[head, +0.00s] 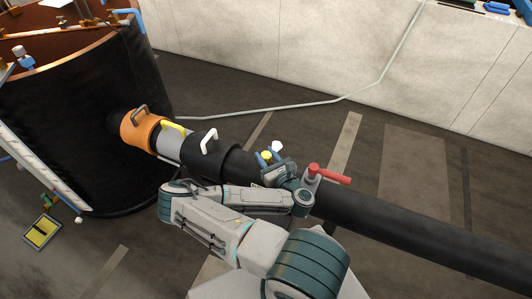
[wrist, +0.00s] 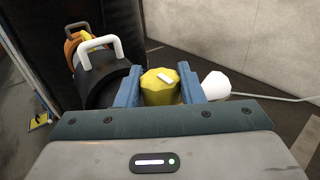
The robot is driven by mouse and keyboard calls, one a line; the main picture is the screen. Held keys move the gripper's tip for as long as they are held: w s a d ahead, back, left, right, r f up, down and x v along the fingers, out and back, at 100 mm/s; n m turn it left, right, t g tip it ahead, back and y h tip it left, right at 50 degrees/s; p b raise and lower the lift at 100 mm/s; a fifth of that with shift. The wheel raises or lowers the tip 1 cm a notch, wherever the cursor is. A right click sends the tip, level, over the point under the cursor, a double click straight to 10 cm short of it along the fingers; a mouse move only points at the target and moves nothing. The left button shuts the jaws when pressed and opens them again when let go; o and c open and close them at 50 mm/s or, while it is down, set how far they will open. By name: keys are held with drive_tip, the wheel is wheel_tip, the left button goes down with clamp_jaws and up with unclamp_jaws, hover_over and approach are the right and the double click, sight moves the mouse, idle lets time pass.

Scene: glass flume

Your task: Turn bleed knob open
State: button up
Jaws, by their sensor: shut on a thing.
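The bleed knob looks to be the yellow knob (wrist: 160,87) with a white mark on top. It sits between the two blue fingers of my gripper (wrist: 161,92) in the wrist view, and the fingers are shut on it. The white mark lies at a slant, pointing to the lower right. In the head view the yellow knob (head: 266,156) shows small between the blue fingertips of my gripper (head: 268,157), above the black pipe. The knob's lower part and stem are hidden behind my gripper.
A red lever (head: 330,174) stands on the black pipe (head: 410,229), just right of my gripper. A white knob (wrist: 216,85) is close beside the right finger. A white handle (head: 209,140), a yellow handle (head: 174,128) and an orange collar (head: 138,130) lie left, towards the big black tank (head: 85,120).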

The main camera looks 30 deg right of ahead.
drive_tip(key=shift+r+y+p, duration=0.1)
drive_tip(key=shift+y+p, duration=0.2)
idle(0.4)
drive_tip(key=o, duration=0.9)
drive_tip(key=shift+o, duration=0.2)
